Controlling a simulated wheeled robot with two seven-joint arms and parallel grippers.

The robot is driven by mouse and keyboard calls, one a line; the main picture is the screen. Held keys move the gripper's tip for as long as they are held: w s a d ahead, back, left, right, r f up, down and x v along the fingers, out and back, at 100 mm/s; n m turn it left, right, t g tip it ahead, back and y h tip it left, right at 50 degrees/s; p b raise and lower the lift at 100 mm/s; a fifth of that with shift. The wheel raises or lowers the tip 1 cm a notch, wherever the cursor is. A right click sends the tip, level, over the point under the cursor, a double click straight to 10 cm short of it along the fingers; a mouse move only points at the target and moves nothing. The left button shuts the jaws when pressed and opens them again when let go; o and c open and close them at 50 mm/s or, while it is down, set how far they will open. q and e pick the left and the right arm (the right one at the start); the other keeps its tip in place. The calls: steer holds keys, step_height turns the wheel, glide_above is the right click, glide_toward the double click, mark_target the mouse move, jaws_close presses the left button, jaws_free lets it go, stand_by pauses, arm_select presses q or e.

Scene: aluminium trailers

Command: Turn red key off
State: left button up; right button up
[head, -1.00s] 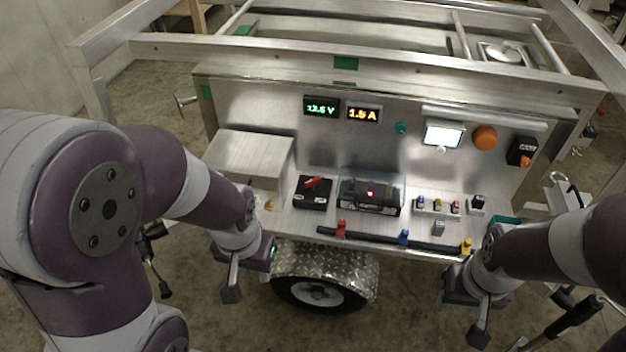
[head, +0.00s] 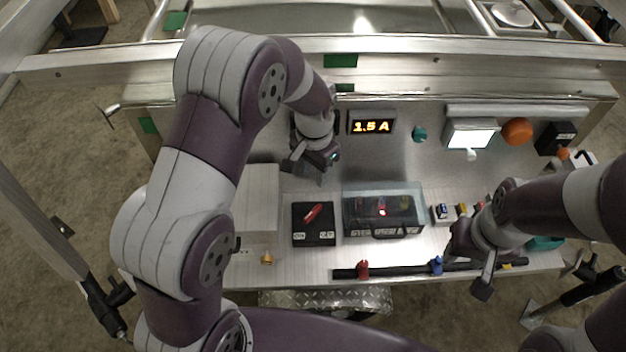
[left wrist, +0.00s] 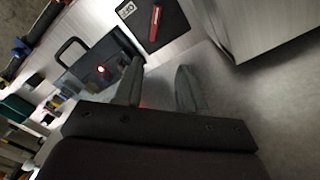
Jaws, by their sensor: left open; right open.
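The red key (head: 312,213) lies slanted on top of a black switch box (head: 313,238) on the trailer's shelf, left of a clear-covered case. In the left wrist view the red key (left wrist: 154,22) is at the top, beyond the fingertips. My left gripper (head: 304,168) is open and empty, above and behind the switch box near the back panel. Its two fingers (left wrist: 162,88) show apart in the left wrist view. My right gripper (head: 470,268) is at the shelf's front right, clear of the key; its fingers are partly hidden.
The clear-covered case (head: 383,192) with a lit red light stands right of the switch box. A metal box (head: 262,190) stands to its left. A black bar (head: 400,270) with coloured clips runs along the front edge. The amber display (head: 371,126) is on the panel.

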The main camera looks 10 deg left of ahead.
mark_target(316, 209)
arm_select(q)
steer(key=f, duration=0.3)
steer(key=s+f, duration=0.1)
steer(key=f, duration=0.7)
steer(key=shift+s+d+f, duration=0.1)
steer(key=shift+s+d, duration=0.15)
steer(key=shift+d, duration=0.1)
steer(key=shift+d+f, duration=0.1)
steer(key=shift+f, duration=0.4)
arm_select(e)
steer(key=shift+s+d+r, duration=0.15)
steer(key=shift+s+d, duration=0.3)
steer(key=shift+s, duration=0.1)
arm_select(q)
jaws_close()
